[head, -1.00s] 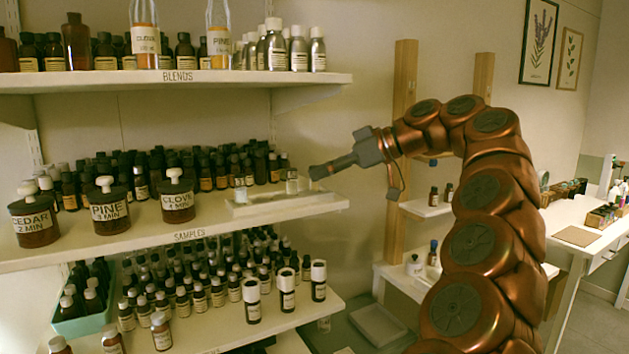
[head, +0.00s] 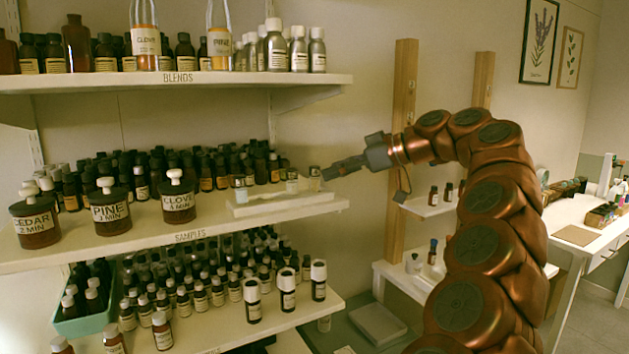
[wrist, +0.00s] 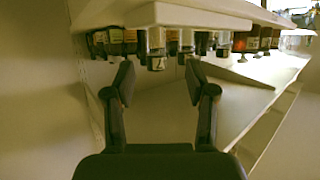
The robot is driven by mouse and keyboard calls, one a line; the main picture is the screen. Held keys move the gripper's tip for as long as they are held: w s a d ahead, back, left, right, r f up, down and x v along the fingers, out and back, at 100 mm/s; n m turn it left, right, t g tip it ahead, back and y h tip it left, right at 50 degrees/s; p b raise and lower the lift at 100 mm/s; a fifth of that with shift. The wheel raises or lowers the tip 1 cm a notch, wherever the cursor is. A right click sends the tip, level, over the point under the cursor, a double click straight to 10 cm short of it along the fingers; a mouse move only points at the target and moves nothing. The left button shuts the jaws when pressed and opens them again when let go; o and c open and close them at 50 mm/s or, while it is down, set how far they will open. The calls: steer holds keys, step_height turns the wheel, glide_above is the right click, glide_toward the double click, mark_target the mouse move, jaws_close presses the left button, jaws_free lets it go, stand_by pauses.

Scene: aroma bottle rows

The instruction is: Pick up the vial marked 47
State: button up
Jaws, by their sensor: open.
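My gripper (head: 328,173) is open and empty, just right of the right-end vial. In the wrist view, which looks upside down, my gripper (wrist: 158,82) has its fingers apart, with a labelled vial (wrist: 157,50) ahead between them.
The white tray (head: 285,206) lies at the right end of the samples shelf (head: 130,236). Dark bottles (head: 205,172) crowd behind it, and a clove jar (head: 179,198) stands left. The blends shelf (head: 175,84) is above. A wooden post (head: 403,130) stands right.

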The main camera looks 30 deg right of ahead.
mark_target(315, 181)
steer(key=shift+p+x, duration=0.8)
steer(key=shift+x, duration=0.55)
steer(key=shift+d+x, duration=0.2)
steer(key=shift+x, duration=0.9)
steer(key=shift+f, duration=0.1)
jaws_close()
steer(key=shift+w, duration=0.1)
